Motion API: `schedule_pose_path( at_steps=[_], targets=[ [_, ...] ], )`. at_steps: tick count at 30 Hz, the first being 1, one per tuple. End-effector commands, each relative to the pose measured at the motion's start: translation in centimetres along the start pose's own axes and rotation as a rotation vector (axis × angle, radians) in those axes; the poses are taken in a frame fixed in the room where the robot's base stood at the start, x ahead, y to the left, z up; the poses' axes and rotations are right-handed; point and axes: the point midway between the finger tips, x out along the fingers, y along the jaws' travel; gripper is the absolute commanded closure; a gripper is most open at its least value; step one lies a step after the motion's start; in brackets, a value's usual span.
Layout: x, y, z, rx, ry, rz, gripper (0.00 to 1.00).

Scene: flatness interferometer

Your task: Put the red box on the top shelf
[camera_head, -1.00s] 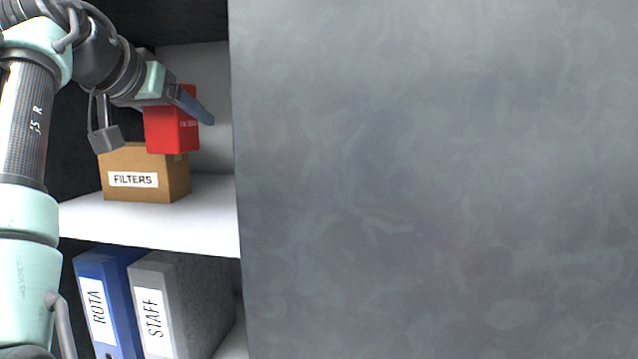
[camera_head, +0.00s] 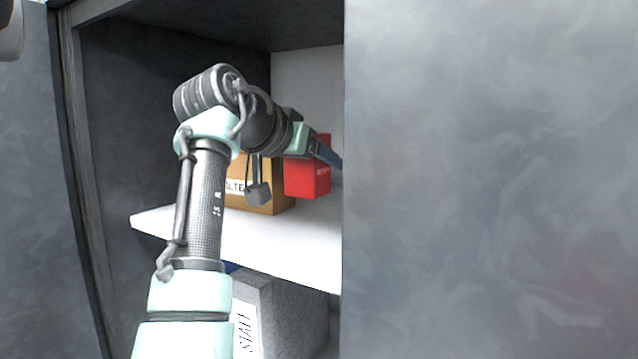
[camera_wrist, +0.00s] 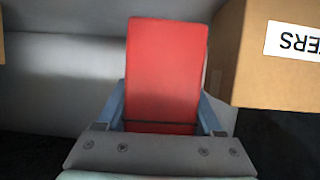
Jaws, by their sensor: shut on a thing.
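The red box (camera_head: 309,178) is inside the cabinet, above or on the white upper shelf (camera_head: 285,238), to the right of the brown FILTERS box. I cannot tell whether its base touches the shelf. My gripper (camera_head: 322,151) is shut on the red box, with a blue finger along its upper right in the head view. In the wrist view the red box (camera_wrist: 165,75) stands between the two blue fingers of my gripper (camera_wrist: 162,118). The right cabinet panel hides the fingertip's far end in the head view.
The brown FILTERS box (camera_head: 272,196) is close beside the red box and partly behind my arm; it also shows in the wrist view (camera_wrist: 255,70). A large grey panel (camera_head: 490,180) closes off the right side.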

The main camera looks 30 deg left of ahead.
Motion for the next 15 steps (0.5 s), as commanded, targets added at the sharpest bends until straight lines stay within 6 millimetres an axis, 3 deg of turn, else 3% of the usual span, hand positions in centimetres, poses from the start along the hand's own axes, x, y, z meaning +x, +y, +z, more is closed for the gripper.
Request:
schedule_pose_path(
  at_steps=[10, 15],
  targets=[
    [1.3, -0.1, 3.2, 0.000, 0.000, -0.001, 0.95],
    [1.5, 0.0, 3.8, 0.001, 0.002, -0.001, 0.95]
  ],
)
